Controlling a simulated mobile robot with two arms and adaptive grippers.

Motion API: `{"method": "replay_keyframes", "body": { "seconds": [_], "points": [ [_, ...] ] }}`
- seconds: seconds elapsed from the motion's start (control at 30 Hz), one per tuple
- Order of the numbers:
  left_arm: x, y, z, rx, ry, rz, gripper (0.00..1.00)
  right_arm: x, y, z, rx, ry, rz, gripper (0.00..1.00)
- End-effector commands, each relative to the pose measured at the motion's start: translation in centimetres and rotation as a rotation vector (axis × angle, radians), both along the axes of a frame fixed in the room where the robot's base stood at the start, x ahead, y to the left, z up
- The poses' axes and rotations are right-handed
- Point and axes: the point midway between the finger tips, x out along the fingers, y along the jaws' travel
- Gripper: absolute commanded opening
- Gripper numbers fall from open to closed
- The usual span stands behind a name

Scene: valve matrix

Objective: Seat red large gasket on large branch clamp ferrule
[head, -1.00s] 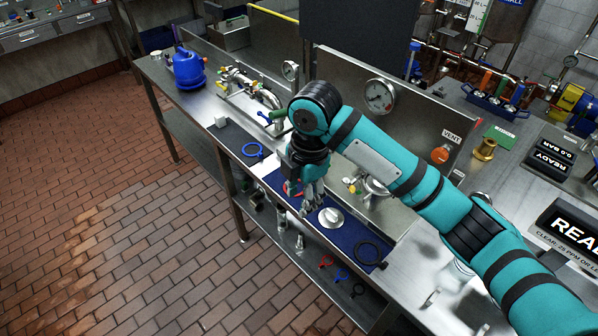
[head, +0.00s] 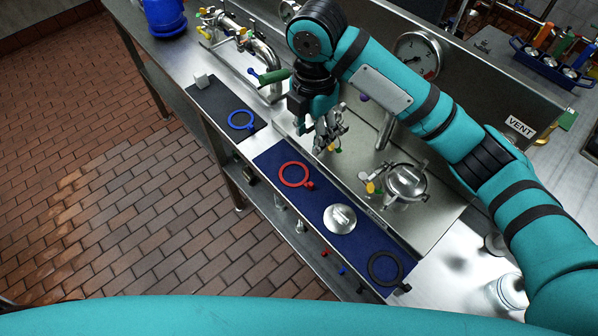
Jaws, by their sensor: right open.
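The red large gasket (head: 294,174), a ring with a small tab, lies flat on the blue mat (head: 268,160) at the bench front. My right gripper (head: 322,150) is open and empty, pointing down over the steel tray area behind the mat, apart from the gasket. Beyond it, a vertical steel pipe (head: 385,130) and a round steel fitting (head: 405,182) with yellow-handled clamp (head: 370,186) stand on the tray. I cannot tell for certain which part is the large branch clamp ferrule; the gripper and arm cover part of this area. My left gripper is not in view.
A blue ring (head: 241,120) lies on a dark mat to the left. A steel disc with a handle (head: 340,219) and a black ring (head: 385,268) share the blue mat. A pressure gauge (head: 418,55) stands on the back panel.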

Motion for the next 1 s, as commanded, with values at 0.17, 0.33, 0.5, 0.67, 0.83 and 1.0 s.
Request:
{"method": "replay_keyframes", "body": {
  "seconds": [0.17, 0.33, 0.5, 0.67, 0.83, 1.0],
  "points": [
    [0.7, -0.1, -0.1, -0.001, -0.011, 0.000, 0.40, -0.2, 0.0, -2.9, 0.002, 0.008, -0.001, 0.40],
    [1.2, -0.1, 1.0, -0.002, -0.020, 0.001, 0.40, -0.2, -0.1, -6.5, -0.002, 0.007, -0.003, 0.40],
    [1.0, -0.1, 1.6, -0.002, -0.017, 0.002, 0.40, -0.2, -0.1, -9.9, -0.001, 0.005, -0.002, 0.40],
    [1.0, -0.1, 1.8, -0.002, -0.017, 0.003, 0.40, -0.1, 0.0, -11.7, 0.000, 0.003, -0.001, 0.40],
    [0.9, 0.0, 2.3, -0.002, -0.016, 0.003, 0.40, -0.3, -0.2, -12.7, -0.001, 0.003, -0.002, 0.40],
    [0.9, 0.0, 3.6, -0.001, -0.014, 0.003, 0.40, -0.9, -0.6, -15.1, -0.002, 0.004, -0.001, 0.40]
  ]
}}
